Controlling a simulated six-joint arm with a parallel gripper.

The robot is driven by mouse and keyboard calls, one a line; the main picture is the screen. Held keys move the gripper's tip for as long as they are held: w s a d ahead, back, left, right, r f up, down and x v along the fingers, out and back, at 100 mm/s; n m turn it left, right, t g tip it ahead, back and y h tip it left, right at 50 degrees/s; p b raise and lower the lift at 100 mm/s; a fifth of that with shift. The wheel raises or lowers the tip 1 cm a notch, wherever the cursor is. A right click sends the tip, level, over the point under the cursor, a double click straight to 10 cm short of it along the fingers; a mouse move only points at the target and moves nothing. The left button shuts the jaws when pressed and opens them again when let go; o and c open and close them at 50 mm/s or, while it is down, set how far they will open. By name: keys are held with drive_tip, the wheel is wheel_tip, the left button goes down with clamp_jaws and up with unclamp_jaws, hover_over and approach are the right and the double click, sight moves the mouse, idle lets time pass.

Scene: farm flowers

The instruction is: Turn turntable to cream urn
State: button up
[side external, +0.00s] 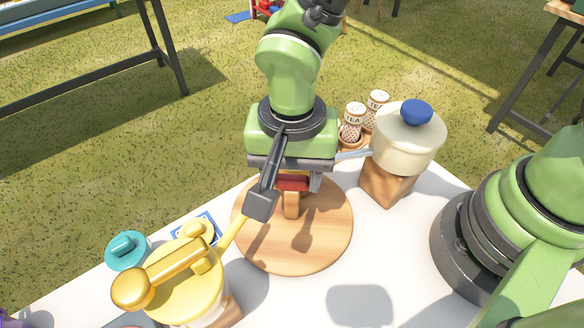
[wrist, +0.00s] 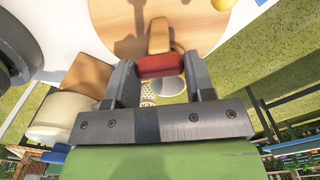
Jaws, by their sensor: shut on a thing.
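The round wooden turntable (side external: 325,235) lies on the white table and also shows at the top of the wrist view (wrist: 195,12). A wooden post (side external: 291,206) with a red grip (side external: 292,183) stands on it. My gripper (side external: 291,186) is shut on the red grip, which shows between both fingers in the wrist view (wrist: 162,66). The cream urn (side external: 405,150), with a blue lid knob (side external: 416,112), stands on a wooden block (side external: 385,184) right of the turntable. Its grey spout (side external: 352,154) points left towards my gripper. The urn also shows at left in the wrist view (wrist: 60,120).
A yellow pot (side external: 185,290) with a gold handle stands at front left, its spout (side external: 233,234) reaching the turntable's edge. A teal lidded item (side external: 126,250) is beside it. Bare table lies front right.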

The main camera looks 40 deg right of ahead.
drive_tip(key=shift+m, duration=4.9)
drive_tip(key=o, duration=1.3)
drive_tip(key=shift+r, duration=0.15)
wheel_tip(320, 180, up, 10)
drive_tip(key=shift+f, duration=0.1)
